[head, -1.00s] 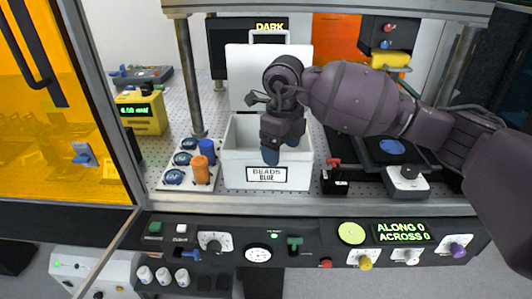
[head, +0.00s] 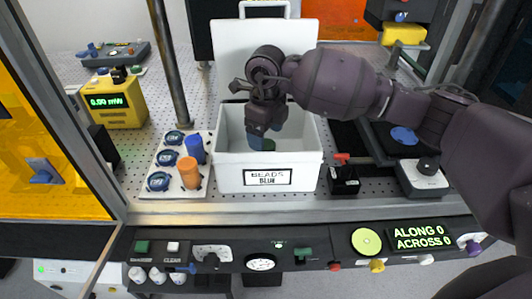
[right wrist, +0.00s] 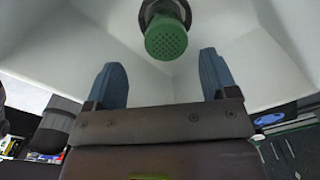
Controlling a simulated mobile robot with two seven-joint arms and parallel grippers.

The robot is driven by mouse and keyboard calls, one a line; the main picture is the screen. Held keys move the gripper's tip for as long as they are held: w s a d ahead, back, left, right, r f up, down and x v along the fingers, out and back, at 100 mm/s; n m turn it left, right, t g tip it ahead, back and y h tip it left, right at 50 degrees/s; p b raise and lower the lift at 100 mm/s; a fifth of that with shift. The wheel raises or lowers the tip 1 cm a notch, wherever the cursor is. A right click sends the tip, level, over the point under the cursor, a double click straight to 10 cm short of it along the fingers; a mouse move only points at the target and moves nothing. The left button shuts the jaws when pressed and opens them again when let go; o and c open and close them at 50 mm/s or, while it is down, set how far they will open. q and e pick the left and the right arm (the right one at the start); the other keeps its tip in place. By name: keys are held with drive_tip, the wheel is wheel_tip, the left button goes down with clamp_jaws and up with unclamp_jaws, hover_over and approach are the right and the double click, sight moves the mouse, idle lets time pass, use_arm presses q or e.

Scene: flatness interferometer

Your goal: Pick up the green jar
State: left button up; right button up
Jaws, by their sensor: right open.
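The green jar (right wrist: 166,42) shows in the right wrist view at the top middle, inside a white-walled box. Its round green face is dotted with small holes, and a dark part shows behind it. My right gripper (right wrist: 162,70) is open, its two blue fingers apart with nothing between them. The jar lies beyond the fingertips, roughly in line with the gap. In the head view my right gripper (head: 262,141) reaches down into the open white box (head: 228,180) labelled "BEADS BLUE". I cannot make out the jar there. My left gripper is not in view.
Left of the box, a white rack (head: 172,193) holds an orange cylinder (head: 189,172), a blue cylinder (head: 194,149) and round dark-blue pieces. A metal post (head: 169,65) stands behind it. A black block (head: 343,181) sits right of the box. A control panel (head: 330,246) runs along the front.

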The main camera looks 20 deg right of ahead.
sight(266, 144)
drive_tip(key=shift+w+d+f, duration=0.1)
drive_tip(key=shift+w+f, duration=0.1)
drive_tip(key=shift+f, duration=1.3)
drive_tip(key=shift+w+d+f, duration=0.1)
drive_tip(key=shift+w+f, duration=0.1)
drive_tip(key=shift+f, duration=1.25)
drive_tip(key=c, duration=1)
